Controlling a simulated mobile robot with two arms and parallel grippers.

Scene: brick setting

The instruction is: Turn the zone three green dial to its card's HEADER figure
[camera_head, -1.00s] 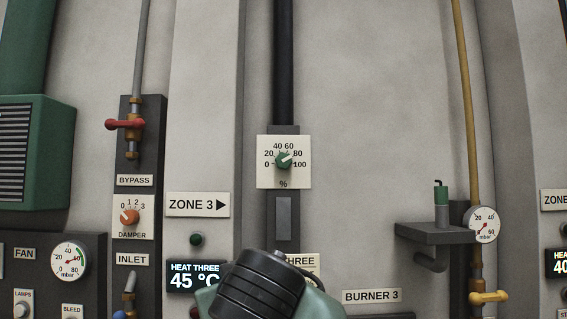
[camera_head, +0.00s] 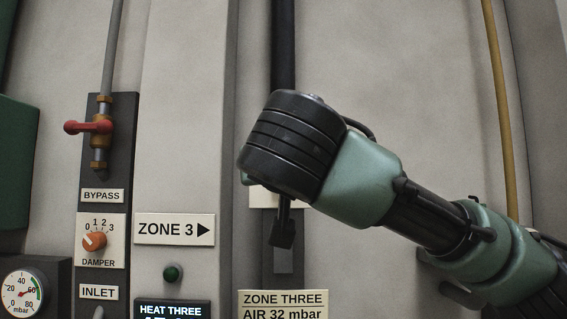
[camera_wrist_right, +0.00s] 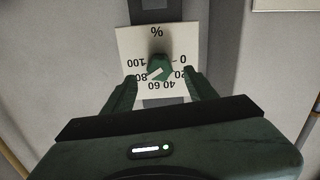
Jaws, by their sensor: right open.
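In the right wrist view the green dial (camera_wrist_right: 159,67) sits on a white percent plate (camera_wrist_right: 127,42), seen upside down. My left gripper is not in view.
Left of the dial are a ZONE 3 sign (camera_head: 174,229), an orange damper dial (camera_head: 95,240) and a red bypass valve (camera_head: 88,125). A heat display (camera_head: 172,310) is at the bottom edge. A black pipe (camera_head: 283,45) runs above the dial.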

